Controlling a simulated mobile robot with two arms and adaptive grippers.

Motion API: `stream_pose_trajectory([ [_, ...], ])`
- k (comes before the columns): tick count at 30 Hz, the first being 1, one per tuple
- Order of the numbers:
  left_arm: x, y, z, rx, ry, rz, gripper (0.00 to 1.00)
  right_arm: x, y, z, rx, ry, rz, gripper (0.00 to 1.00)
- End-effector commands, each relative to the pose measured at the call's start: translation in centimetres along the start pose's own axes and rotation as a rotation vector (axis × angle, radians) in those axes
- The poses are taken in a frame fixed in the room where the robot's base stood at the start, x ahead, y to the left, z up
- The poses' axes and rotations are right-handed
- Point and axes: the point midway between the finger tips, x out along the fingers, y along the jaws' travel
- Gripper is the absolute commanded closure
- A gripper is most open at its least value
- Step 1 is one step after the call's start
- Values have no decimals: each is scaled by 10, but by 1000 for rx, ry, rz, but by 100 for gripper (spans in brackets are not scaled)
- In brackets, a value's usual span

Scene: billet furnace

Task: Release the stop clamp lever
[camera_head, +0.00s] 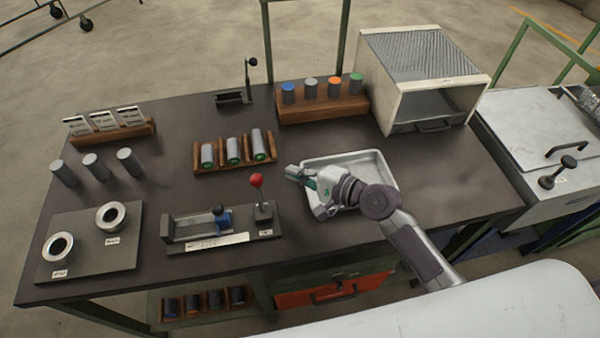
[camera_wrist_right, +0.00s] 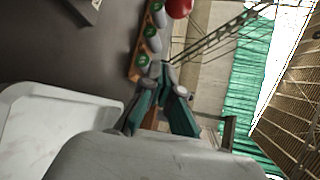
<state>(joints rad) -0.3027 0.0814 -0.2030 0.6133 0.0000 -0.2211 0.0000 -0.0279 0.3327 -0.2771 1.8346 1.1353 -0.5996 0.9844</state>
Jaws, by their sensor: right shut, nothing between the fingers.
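A fixture (camera_head: 190,232) near the table's front edge carries a blue stop block (camera_head: 222,220) with a black knob. At its right end a lever with a red ball knob (camera_head: 257,181) stands roughly upright. The red ball also shows at the top edge of the right wrist view (camera_wrist_right: 179,8). My right gripper (camera_head: 291,172) is shut and empty, a little to the right of the red knob and apart from it. Its teal fingers (camera_wrist_right: 166,80) show in the right wrist view. My left gripper is not in view.
A metal tray (camera_head: 378,161) lies under my right wrist. A wooden rack with several green-marked billets (camera_head: 232,150) is behind the fixture. A plate with two rings (camera_head: 85,238) is at left. A black-knobbed lever (camera_head: 250,75) and a furnace box (camera_head: 425,75) stand at the back.

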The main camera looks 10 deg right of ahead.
Motion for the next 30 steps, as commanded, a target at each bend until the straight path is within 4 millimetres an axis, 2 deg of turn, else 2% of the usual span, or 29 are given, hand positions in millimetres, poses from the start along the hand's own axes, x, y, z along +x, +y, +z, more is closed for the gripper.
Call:
stream_pose_trajectory([
  [3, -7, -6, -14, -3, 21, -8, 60, 28, -3, 1, 2, -1, -2, 100],
  [8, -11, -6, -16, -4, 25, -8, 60, 61, -3, 1, 1, -1, -1, 100],
  [10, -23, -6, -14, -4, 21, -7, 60, 56, -5, 13, 2, -2, 1, 100],
  [16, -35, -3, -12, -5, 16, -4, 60, 49, -2, 34, 0, 0, 1, 100],
  [23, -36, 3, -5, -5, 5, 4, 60, 47, 0, 38, -2, 0, 0, 100],
  [30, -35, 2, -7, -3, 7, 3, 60, 48, 0, 38, -2, 0, 0, 100],
])
